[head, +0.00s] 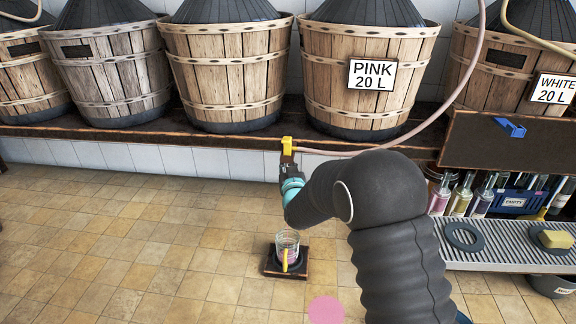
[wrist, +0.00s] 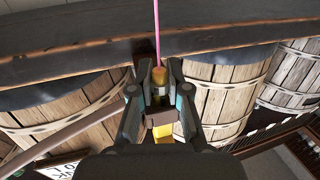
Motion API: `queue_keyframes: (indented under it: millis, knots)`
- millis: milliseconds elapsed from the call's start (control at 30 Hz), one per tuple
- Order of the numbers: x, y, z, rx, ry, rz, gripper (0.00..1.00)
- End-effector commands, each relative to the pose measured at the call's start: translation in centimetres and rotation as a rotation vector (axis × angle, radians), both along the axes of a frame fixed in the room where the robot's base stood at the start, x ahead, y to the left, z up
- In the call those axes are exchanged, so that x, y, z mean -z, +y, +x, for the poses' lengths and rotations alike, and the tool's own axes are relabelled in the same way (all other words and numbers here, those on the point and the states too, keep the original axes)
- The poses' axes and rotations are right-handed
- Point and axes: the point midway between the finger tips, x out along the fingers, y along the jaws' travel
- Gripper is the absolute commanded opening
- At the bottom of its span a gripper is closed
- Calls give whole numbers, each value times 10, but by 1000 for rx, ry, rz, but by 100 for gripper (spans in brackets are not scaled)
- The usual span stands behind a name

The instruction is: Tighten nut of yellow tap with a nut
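The yellow tap (head: 288,146) hangs at the shelf edge, on the end of a pale hose. My gripper (head: 287,166) is right below it, and my arm hides part of the meeting place. In the wrist view, my gripper (wrist: 160,72) has one finger on each side of the tap's brass-coloured end (wrist: 160,75). A brown block and a yellow part (wrist: 163,132) of the tap show nearer the camera. Whether the fingers press on it is unclear. A thin pink line (wrist: 156,30) runs from the brass end.
A glass jug (head: 288,240) with pink liquid stands on a dark base on the floor. A pink patch (head: 326,310) lies to its right. Wooden baskets (head: 366,75) line the shelf (head: 130,136). Bottles and a grey rack (head: 500,250) stand right; the floor at left is clear.

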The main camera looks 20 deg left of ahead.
Motion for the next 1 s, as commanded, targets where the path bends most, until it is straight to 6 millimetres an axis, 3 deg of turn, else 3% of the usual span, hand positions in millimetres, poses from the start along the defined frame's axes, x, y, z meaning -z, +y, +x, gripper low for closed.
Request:
queue_keyframes:
  millis: [33,100,533,1000]
  knots:
    - [-2,0,0,0,-4,2,28]
    - [-2,0,0,0,-3,1,43]
    - [0,-4,-8,-1,1,0,43]
    - [-1,-44,-81,-1,0,0,43]
